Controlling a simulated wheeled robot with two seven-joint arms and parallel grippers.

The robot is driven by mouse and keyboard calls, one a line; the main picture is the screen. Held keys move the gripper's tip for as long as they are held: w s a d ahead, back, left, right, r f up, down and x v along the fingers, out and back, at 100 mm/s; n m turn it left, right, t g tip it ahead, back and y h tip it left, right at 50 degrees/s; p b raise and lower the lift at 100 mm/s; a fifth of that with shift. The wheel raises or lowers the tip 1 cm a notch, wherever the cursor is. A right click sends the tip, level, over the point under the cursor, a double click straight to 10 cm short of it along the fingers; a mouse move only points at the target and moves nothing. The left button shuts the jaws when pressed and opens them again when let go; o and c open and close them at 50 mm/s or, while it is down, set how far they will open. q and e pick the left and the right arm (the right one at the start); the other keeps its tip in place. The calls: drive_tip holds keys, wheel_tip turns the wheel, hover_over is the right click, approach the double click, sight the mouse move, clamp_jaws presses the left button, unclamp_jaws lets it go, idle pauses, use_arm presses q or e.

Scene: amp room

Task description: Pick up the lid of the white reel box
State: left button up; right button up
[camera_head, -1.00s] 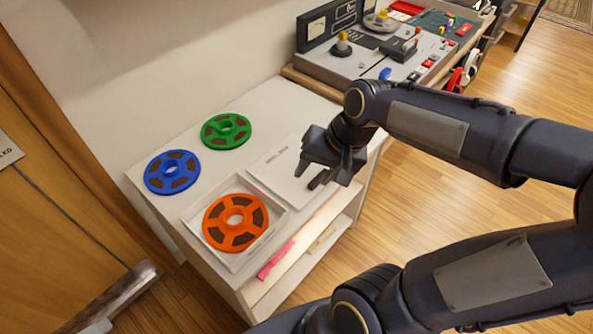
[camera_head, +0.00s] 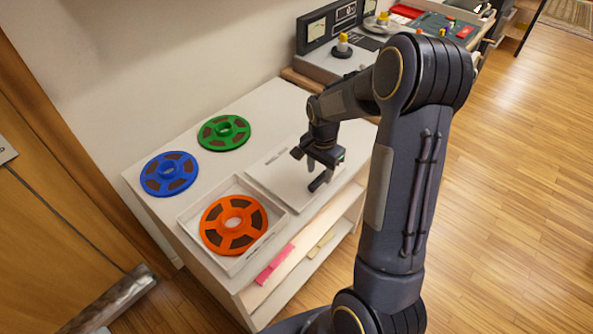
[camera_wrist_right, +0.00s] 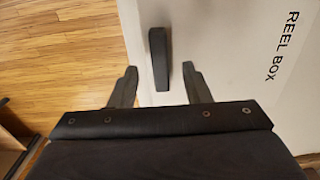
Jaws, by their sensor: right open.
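The white lid (camera_head: 274,178) lies flat on the white shelf top, right beside the open white reel box (camera_head: 190,228), which holds an orange reel (camera_head: 233,224). The lid has a dark handle (camera_head: 320,181) near its right edge. In the right wrist view the lid (camera_wrist_right: 235,60) shows "REEL BOX" lettering, and the dark handle (camera_wrist_right: 159,58) stands just ahead of the fingers. My right gripper (camera_head: 309,165) is above the lid, open and empty; in the wrist view its two fingers (camera_wrist_right: 160,90) point at the handle, spread either side of its line. My left gripper is not in view.
A blue reel (camera_head: 169,174) and a green reel (camera_head: 224,132) lie on the white shelf unit (camera_head: 160,205) behind the box. Tape equipment (camera_head: 330,62) stands at the back right. Pink and pale items lie on the lower shelf. The wood floor at right is clear.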

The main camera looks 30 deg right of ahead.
wheel_tip(320, 180, down, 3)
drive_tip(key=shift+r, duration=0.15)
clamp_jaws()
drive_tip(key=shift+r, duration=0.15)
